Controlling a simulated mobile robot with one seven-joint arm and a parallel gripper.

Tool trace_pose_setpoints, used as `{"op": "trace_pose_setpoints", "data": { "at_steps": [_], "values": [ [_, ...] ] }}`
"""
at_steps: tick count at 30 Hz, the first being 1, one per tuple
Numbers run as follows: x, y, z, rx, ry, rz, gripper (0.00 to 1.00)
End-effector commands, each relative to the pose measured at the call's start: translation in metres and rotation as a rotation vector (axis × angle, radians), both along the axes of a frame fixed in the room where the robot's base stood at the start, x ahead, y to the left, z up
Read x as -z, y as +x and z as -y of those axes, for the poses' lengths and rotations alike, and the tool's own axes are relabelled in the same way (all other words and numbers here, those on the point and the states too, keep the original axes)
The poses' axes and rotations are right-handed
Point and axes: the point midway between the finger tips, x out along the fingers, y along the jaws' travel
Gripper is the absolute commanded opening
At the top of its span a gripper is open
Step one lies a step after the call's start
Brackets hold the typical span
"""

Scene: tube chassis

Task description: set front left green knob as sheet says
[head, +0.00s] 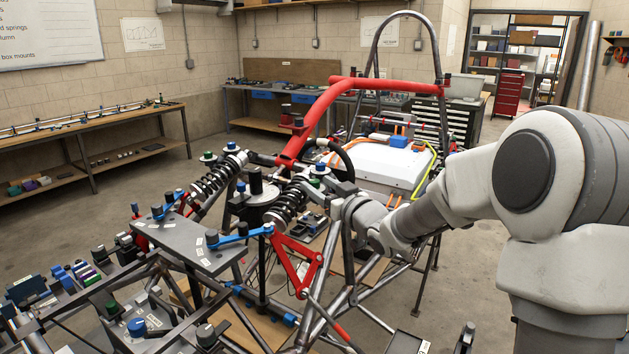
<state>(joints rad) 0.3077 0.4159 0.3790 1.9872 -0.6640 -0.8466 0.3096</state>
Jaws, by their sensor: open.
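Two black coil-spring dampers stand at the near end of the tube chassis (330,270): a left damper (216,176) and a right damper (287,204). A small green knob (208,155) shows near the top of the left damper, and another green knob (315,182) shows near the top of the right one. Blue knobs are close to both. My gripper (329,185) is open beside the right damper's upper end, close to its green knob; its fingertips are small and partly hidden, and I see no clear contact. Knob markings are too small to read.
Wall sheets (142,33) (380,32) are unreadable from here. A whiteboard (75,35) is cut off at upper left. Red tubes (315,115) rise behind the dampers. A grey plate (180,240) with blue levers lies in front. Open floor (480,300) is at right.

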Motion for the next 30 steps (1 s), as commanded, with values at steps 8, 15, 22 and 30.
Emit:
{"op": "trace_pose_setpoints", "data": {
  "at_steps": [8,15,22,30],
  "values": [
    [0.000,0.021,-0.013,0.000,0.000,-0.001,0.62],
    [0.000,0.023,-0.013,0.000,-0.001,-0.001,0.62],
    [0.000,0.022,-0.013,0.000,0.000,0.000,0.31],
    [0.000,0.022,-0.013,0.000,0.000,0.000,0.00]
  ]
}}
